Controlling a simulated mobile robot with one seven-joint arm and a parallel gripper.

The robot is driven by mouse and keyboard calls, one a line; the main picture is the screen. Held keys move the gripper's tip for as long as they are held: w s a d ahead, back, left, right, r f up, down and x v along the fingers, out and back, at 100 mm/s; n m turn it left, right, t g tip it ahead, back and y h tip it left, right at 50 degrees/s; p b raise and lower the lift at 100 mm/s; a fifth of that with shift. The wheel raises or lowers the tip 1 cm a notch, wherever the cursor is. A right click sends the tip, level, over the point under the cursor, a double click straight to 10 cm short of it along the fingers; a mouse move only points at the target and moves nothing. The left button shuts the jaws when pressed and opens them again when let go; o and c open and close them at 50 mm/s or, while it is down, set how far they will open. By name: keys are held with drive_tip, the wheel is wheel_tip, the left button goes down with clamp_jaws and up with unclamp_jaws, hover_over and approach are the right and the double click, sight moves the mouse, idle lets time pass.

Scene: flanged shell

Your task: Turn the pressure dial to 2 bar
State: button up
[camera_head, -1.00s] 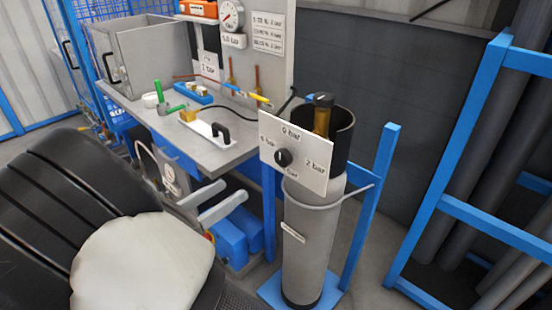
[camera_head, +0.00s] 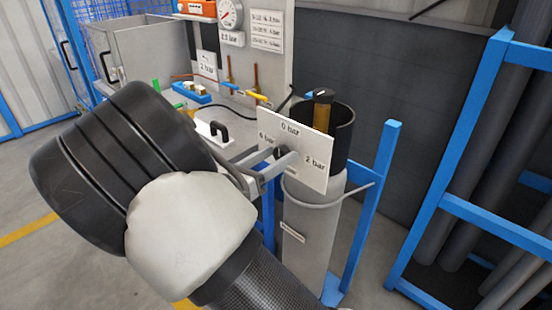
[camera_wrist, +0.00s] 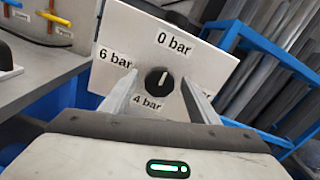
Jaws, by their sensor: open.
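The pressure dial is a small black round knob (camera_wrist: 158,80) on a tilted white plate (camera_head: 312,165). In the wrist view the plate reads 0 bar at the top, 6 bar at left and 4 bar below. A light mark on the knob runs roughly toward the 0 bar side. My gripper (camera_wrist: 159,78) is open, one finger on each side of the knob. I cannot tell whether the fingers touch it.
Behind the plate stands a grey cylinder (camera_head: 305,238) with a dark open collar. A blue post (camera_head: 375,185) is to its right. The workbench (camera_head: 240,150) at left carries a black handle (camera_head: 219,131) and fittings. A round gauge (camera_head: 230,15) hangs above. A blue rack stands far right.

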drive_tip(key=shift+w+d, duration=0.15)
drive_tip(key=shift+w, duration=0.05)
drive_tip(key=c, duration=1)
drive_tip(key=shift+c, duration=0.2)
